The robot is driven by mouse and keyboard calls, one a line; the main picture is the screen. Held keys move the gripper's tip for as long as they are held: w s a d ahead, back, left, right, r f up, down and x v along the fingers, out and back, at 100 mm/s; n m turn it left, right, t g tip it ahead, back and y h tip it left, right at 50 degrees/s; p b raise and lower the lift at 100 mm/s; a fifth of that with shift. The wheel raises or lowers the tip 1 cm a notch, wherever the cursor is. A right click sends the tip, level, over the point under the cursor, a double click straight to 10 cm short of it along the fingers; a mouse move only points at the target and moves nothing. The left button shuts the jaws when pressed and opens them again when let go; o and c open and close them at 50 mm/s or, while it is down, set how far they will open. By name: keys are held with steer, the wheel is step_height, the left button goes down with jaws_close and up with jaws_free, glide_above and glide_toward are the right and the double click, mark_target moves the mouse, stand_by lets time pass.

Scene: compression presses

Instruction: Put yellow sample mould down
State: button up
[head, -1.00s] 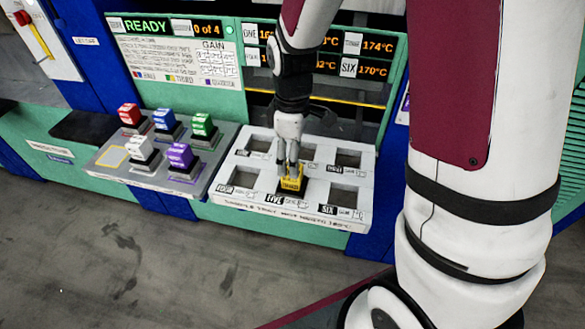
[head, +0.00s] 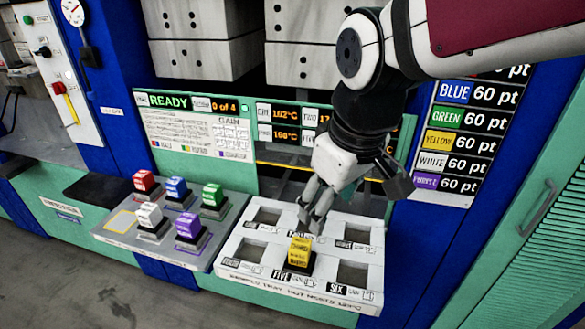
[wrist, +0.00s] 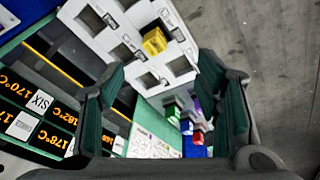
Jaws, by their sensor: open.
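The yellow sample mould (head: 299,253) sits upright on its dark base in the front middle slot, labelled FIVE, of the white six-slot tray (head: 232,270). It also shows in the wrist view (wrist: 154,41), clear of both fingers. My gripper (head: 352,198) is open and empty, above and behind the mould, over the back of the tray. In the wrist view my fingers (wrist: 165,72) are spread wide with nothing between them. My gripper hides part of the tray's back row.
A grey tray (head: 128,243) to the left holds red (head: 145,182), blue (head: 176,188), green (head: 212,196), white (head: 150,217) and purple (head: 188,228) moulds; its yellow-outlined place is empty. The press panel reading READY (head: 169,100) stands behind. Grey blocks (head: 200,55) hang above.

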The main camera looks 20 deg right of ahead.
steer(key=s+r+m+t, duration=0.1)
steer(key=s+r+m, duration=0.1)
steer(key=s+m, duration=0.2)
steer(key=s, duration=0.3)
steer(key=shift+r+t, duration=0.15)
steer(key=shift+t, duration=0.15)
steer(key=shift+s+d, duration=0.1)
stand_by(0.7)
